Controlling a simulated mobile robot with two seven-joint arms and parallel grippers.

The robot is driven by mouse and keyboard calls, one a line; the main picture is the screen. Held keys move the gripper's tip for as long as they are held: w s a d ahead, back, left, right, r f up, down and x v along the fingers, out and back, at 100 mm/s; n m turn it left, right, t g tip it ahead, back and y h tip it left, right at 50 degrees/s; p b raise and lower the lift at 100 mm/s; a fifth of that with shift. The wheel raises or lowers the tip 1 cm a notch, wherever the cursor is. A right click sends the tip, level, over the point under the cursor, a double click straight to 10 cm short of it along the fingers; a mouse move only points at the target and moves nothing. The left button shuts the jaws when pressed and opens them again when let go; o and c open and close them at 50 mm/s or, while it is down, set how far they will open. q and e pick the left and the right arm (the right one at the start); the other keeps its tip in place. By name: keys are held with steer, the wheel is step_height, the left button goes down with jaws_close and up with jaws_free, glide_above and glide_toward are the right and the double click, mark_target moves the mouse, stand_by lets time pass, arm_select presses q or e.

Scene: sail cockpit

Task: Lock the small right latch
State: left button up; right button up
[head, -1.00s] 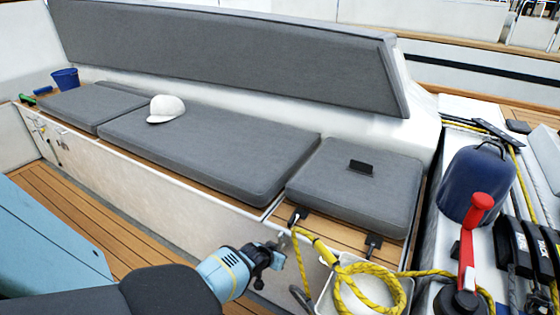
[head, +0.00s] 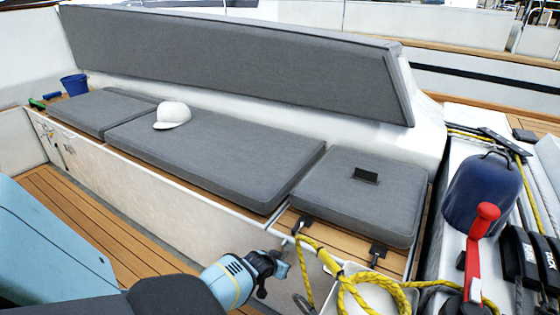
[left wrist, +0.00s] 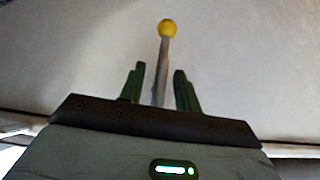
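Two small black latches sit on the front edge of the bench by the right cushion. The right latch (head: 378,252) lies just behind the yellow rope; the left latch (head: 299,222) is further left. My left gripper (head: 282,268) is in front of the bench's white front, below and left of the right latch and apart from it. In the left wrist view its two green fingers (left wrist: 160,84) stand apart. A grey rod with a yellow ball tip (left wrist: 167,29) shows between and beyond them; whether they touch it cannot be told. My right gripper is out of view.
Yellow rope (head: 365,290) hangs over a white bin (head: 410,296) right of my left gripper. A red-handled winch (head: 478,240) and blue pot-shaped thing (head: 482,195) stand at the right. Grey cushions (head: 215,150) cover the bench, with a white cap (head: 172,114) on them.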

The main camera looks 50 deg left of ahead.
arm_select(q)
steer(key=shift+s+r, duration=0.2)
steer(key=shift+r, duration=0.1)
steer(key=p+v, duration=0.4)
steer(key=v, duration=0.3)
steer(key=shift+d, duration=0.1)
